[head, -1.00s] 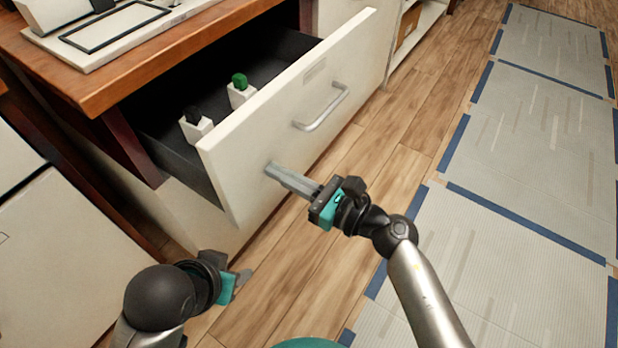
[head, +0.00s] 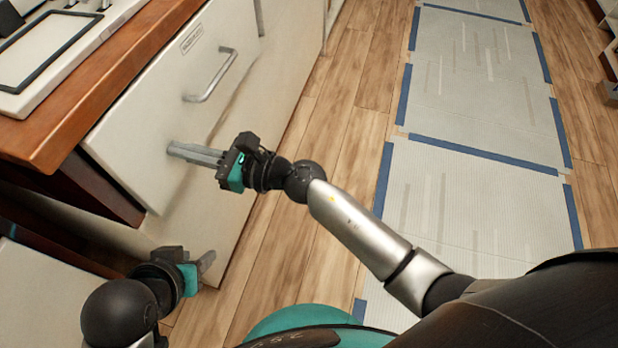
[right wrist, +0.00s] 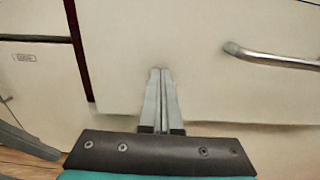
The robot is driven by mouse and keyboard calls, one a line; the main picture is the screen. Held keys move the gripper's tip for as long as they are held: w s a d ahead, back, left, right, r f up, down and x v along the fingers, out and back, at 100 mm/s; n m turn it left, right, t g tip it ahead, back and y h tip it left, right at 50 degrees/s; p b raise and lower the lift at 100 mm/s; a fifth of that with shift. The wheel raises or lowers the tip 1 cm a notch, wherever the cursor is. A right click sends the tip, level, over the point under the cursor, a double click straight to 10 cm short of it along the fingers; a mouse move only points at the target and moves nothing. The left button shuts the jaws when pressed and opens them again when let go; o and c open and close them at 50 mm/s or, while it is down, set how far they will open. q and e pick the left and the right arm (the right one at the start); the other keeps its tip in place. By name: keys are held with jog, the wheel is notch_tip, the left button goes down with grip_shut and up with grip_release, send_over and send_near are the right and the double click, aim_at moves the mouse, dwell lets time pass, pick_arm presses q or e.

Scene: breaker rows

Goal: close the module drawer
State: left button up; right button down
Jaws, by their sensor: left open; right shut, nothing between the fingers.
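The white module drawer (head: 150,115) is at the left in the head view, under the wooden counter. Its front sits close against the cabinet and its inside is hidden; I cannot tell whether a small gap is left. A metal bar handle (head: 212,76) is on its front, and the handle (right wrist: 270,56) also shows in the right wrist view. My right gripper (head: 170,150) is shut and empty, its fingertips at the drawer front, below and left of the handle. In the right wrist view its fingers (right wrist: 160,72) point at the front panel. My left gripper (head: 207,262) is open, low by the cabinet.
The wooden counter (head: 100,75) overhangs above the drawer and carries a white panel with a dark-framed rectangle (head: 45,50). The wood floor (head: 330,120) to the right is clear, with grey mats (head: 470,190) edged in blue beyond.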

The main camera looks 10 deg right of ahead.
pick_arm(q)
jog(key=shift+w, duration=0.2)
pick_arm(e)
jog(key=shift+x, duration=0.85)
pick_arm(q)
jog(key=shift+s, duration=0.1)
pick_arm(e)
jog(key=shift+r, duration=0.2)
pick_arm(q)
jog(key=shift+f, duration=0.1)
pick_arm(e)
jog(key=shift+w, duration=0.1)
